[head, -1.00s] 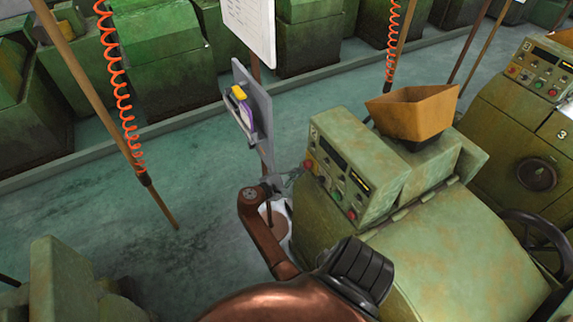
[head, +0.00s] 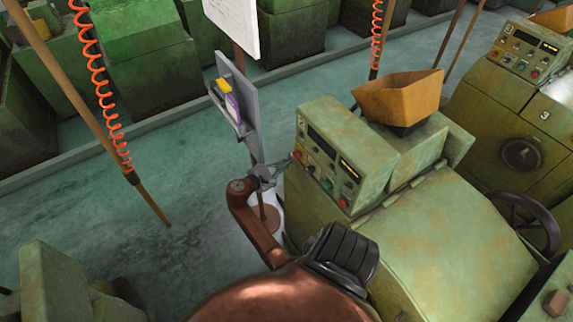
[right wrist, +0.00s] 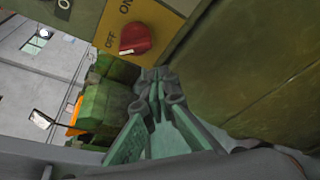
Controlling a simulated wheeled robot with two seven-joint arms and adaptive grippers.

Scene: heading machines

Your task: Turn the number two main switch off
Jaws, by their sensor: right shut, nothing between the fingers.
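The number two machine's control box (head: 345,150) stands right of centre in the head view, with a red switch knob (head: 297,154) at its left end. The right wrist view shows the red knob (right wrist: 134,38) on a yellow plate (right wrist: 113,28) lettered ON and OFF. A white mark shows at the knob's lower left, nearer OFF than ON. My right gripper (head: 287,163) is beside the knob; its closed, empty fingertips (right wrist: 157,74) are just below the knob in the wrist view. I cannot tell whether they touch it. My left gripper is out of view.
A tan hopper (head: 400,97) sits on top behind the control box. A grey stand (head: 237,110) with a yellow item rises just left of my gripper. A handwheel (head: 530,220) and the number three machine (head: 515,125) are at the right. Open floor (head: 110,215) lies left.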

